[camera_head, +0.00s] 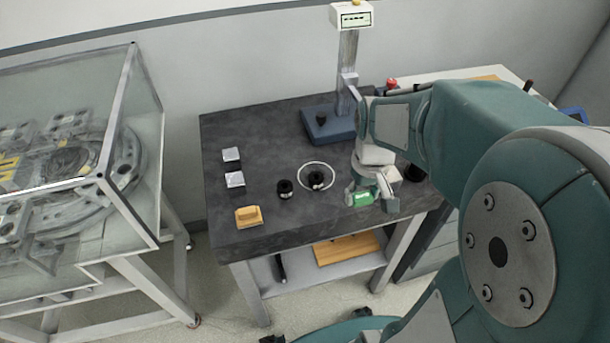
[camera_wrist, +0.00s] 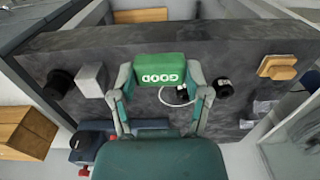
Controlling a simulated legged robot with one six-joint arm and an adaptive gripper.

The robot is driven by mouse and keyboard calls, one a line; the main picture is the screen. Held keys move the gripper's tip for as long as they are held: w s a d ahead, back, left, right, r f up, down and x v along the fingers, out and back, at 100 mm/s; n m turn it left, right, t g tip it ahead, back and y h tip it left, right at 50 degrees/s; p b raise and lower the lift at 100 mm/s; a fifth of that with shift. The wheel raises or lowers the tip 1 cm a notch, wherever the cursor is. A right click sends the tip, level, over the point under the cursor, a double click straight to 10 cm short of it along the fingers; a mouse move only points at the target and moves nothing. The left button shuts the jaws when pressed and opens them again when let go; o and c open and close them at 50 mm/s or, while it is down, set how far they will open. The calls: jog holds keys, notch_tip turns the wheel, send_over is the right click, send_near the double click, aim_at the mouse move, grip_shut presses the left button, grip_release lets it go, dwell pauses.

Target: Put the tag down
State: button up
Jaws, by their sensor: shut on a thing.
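The green tag (camera_wrist: 160,68) is between the fingers of my gripper (camera_wrist: 162,92) in the wrist view, with white lettering on its face that reads upside down, apparently "GOOD". In the head view the green tag (camera_head: 361,199) is at the end of my gripper (camera_head: 374,199), over the front right part of the dark stone table (camera_head: 262,135). The gripper is shut on the tag. I cannot tell whether the tag touches the table surface.
A white ring (camera_head: 302,168) surrounds a black part (camera_head: 316,180); another black part (camera_head: 285,188) stands left of it. A yellow block (camera_head: 248,216) and two metal blocks (camera_head: 234,179) lie at left. A gauge stand (camera_head: 327,124) rises behind. The table's front edge is close.

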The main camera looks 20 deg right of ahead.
send_over(313, 214)
jog(key=f, duration=0.6)
jog(key=shift+s+a+f, duration=0.25)
jog(key=shift+s+f, duration=0.1)
jog(key=shift+f, duration=0.05)
jog(key=shift+w+d+f, duration=0.25)
jog(key=shift+w+f, duration=0.05)
jog(key=shift+f, duration=0.2)
jog(key=f, duration=0.2)
jog(key=shift+d+f, duration=0.25)
jog(key=shift+f, duration=0.3)
jog(key=shift+a+f, duration=0.15)
jog(key=shift+a, duration=0.45)
jog(key=o, duration=0.9)
jog(key=shift+d, duration=0.15)
jog(key=shift+o, duration=0.2)
jog(key=shift+d, duration=0.25)
jog(key=shift+a, duration=0.1)
